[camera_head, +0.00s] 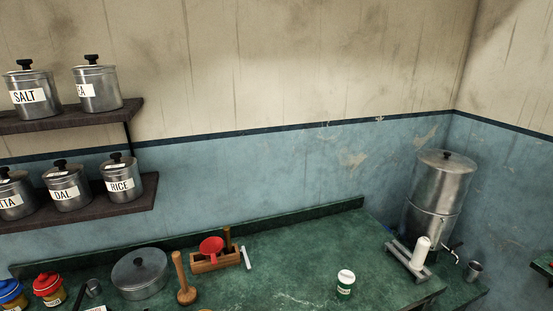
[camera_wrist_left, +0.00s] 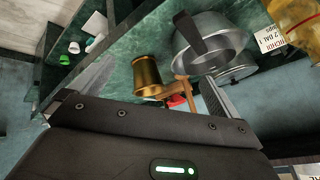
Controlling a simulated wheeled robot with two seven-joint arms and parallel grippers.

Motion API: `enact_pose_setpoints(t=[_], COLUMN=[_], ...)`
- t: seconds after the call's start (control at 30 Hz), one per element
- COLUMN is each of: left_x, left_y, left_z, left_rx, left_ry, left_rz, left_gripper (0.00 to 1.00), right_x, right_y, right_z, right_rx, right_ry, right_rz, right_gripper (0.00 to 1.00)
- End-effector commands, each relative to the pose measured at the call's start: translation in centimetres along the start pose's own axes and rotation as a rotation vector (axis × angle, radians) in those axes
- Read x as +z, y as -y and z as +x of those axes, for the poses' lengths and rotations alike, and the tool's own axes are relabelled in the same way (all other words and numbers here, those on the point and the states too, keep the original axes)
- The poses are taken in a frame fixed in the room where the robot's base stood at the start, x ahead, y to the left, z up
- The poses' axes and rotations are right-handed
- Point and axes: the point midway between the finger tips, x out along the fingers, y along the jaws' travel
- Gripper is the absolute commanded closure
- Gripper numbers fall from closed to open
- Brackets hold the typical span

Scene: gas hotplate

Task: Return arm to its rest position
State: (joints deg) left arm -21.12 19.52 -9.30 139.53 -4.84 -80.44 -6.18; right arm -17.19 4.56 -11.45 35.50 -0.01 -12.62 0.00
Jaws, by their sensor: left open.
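My left gripper (camera_wrist_left: 158,71) shows only in the left wrist view, with its two fingers spread wide apart. It is open, and nothing is clamped between the fingers. A brass-coloured cup (camera_wrist_left: 147,76) shows in the gap between the fingers, beyond them; its distance is hard to tell. A grey metal pan (camera_wrist_left: 222,48) with a dark handle lies beyond the right finger. Neither of my arms shows in the head view, and my right gripper is in neither view.
The green counter (camera_head: 290,262) holds a lidded pot (camera_head: 140,274), a wooden pestle (camera_head: 184,280), a wooden box (camera_head: 207,263) and a white-lidded jar (camera_head: 345,284). A steel dispenser (camera_head: 440,188) stands at right. Shelves (camera_head: 75,117) with canisters hang at left. Bare counter lies around the jar.

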Motion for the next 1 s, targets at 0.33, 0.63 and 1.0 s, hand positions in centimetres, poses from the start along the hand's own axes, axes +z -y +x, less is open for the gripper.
enact_pose_setpoints(t=[0.33, 0.63, 1.0], left_x=[8.7, 13.1, 27.5], left_y=[-9.0, -12.4, -21.4], left_z=[-2.5, 7.9, 23.1], left_rx=[0.169, 0.18, 0.211], left_ry=[0.307, 0.337, 0.416], left_rz=[-0.408, -0.388, -0.365], left_gripper=[0.0, 0.0, 0.0], right_x=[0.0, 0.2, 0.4], right_y=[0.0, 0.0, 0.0], right_z=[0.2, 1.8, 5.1], right_rx=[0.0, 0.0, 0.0], right_ry=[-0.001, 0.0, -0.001], right_rz=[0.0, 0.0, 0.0], right_gripper=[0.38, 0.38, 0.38])
